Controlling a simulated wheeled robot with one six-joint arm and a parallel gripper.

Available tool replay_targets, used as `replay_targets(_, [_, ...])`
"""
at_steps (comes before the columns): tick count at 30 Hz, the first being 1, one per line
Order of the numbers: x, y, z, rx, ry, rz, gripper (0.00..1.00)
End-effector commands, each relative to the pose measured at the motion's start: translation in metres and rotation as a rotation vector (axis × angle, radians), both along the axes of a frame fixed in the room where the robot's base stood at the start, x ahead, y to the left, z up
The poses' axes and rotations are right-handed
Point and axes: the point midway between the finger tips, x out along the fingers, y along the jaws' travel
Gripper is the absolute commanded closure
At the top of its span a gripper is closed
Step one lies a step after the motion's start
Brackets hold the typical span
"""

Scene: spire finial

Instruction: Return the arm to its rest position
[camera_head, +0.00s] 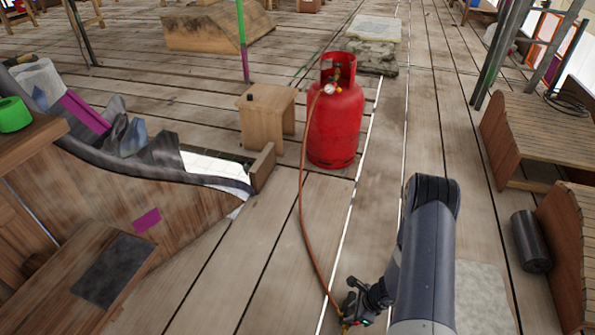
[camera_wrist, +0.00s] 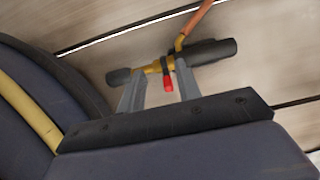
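A small gas torch (camera_wrist: 160,66) shows in the wrist view, with a dark nozzle, a brass body, a red lever and a black handle. An orange hose (camera_head: 304,220) runs from it to the valve of the red gas cylinder (camera_head: 336,120). My gripper (camera_wrist: 160,80) has its two grey fingers apart, with the torch across their tips. It looks shut on the torch, though the exact contact is hard to see. In the head view my gripper (camera_head: 366,294) is low at the bottom, right of the hose, with the torch at its end. My arm partly hides the floor there.
A wooden stool (camera_head: 265,117) stands left of the cylinder. A curved wooden structure (camera_head: 160,195) fills the left side. Wooden benches (camera_head: 535,140) and a dark cylinder (camera_head: 530,241) are on the right. A pole (camera_head: 242,40) stands behind the stool. Bare planks lie left of the hose.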

Motion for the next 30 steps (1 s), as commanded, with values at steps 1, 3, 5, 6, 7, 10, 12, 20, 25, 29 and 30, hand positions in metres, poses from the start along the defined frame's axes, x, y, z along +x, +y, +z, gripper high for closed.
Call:
replay_targets(1, [-0.001,-0.004,0.013,0.0,-0.001,-0.002,0.67])
replay_targets(3, [-0.002,-0.007,0.021,0.001,-0.001,0.0,0.67])
replay_targets(5, [-0.003,-0.01,0.027,0.0,-0.002,-0.001,0.67])
replay_targets(6, [-0.003,-0.011,0.03,0.001,-0.001,-0.001,0.67])
replay_targets(7, [-0.004,-0.012,0.032,0.001,-0.001,0.0,0.67])
replay_targets(10, [-0.005,-0.014,0.035,0.001,0.001,0.0,0.67])
replay_targets(12, [-0.005,-0.014,0.037,0.001,0.001,0.0,0.67])
replay_targets(20, [-0.005,-0.014,0.036,0.002,0.0,0.0,0.67])
replay_targets(25, [-0.006,-0.012,0.038,0.002,-0.001,0.017,0.67])
replay_targets(29, [-0.011,-0.004,0.043,0.002,-0.003,0.068,0.67])
replay_targets(30, [-0.013,0.0,0.045,0.003,-0.005,0.09,0.67])
